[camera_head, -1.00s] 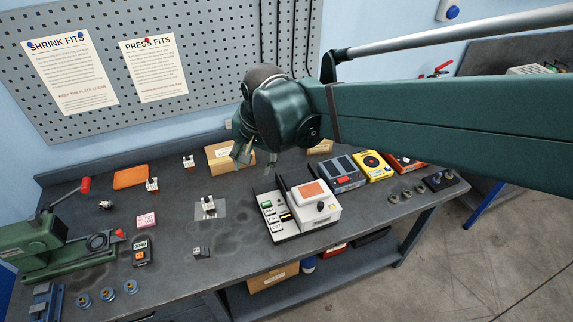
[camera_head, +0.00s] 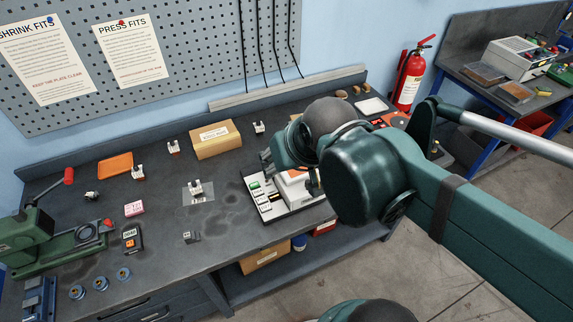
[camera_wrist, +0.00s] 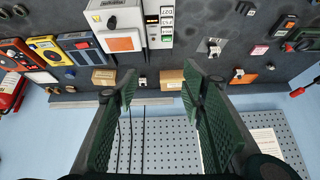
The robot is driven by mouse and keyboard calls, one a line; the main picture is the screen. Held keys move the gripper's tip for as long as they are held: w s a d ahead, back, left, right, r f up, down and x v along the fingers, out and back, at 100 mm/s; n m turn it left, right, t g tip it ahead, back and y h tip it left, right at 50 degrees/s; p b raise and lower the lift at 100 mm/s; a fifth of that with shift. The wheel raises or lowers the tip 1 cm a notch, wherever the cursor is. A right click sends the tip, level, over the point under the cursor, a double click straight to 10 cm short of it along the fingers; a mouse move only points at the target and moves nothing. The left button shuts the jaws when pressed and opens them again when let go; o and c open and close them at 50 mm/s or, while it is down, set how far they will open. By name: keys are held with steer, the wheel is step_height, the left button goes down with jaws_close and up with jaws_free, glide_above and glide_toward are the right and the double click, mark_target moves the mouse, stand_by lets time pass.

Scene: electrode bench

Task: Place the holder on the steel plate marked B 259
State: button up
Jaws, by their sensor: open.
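Several small white-and-black holder-like blocks stand on the bench. I cannot tell which is the holder. No "B 259" mark is readable, so I cannot tell which surface is that steel plate. My gripper (camera_wrist: 160,88) is open and empty in the wrist view, above the bench, facing the back edge and pegboard. In the head view my arm partly hides it.
A white device with an orange top (camera_head: 293,175) and a labelled panel (camera_wrist: 167,20) is beside my gripper. A cardboard box (camera_head: 216,138) stands at the back. A green press (camera_head: 45,240) stands at left, an orange tray (camera_head: 115,163) behind. The front middle is mostly clear.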

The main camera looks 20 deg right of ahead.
steer(key=shift+s+d+f+n, duration=0.15)
steer(key=shift+s+d+n, duration=0.2)
steer(key=shift+s, duration=0.25)
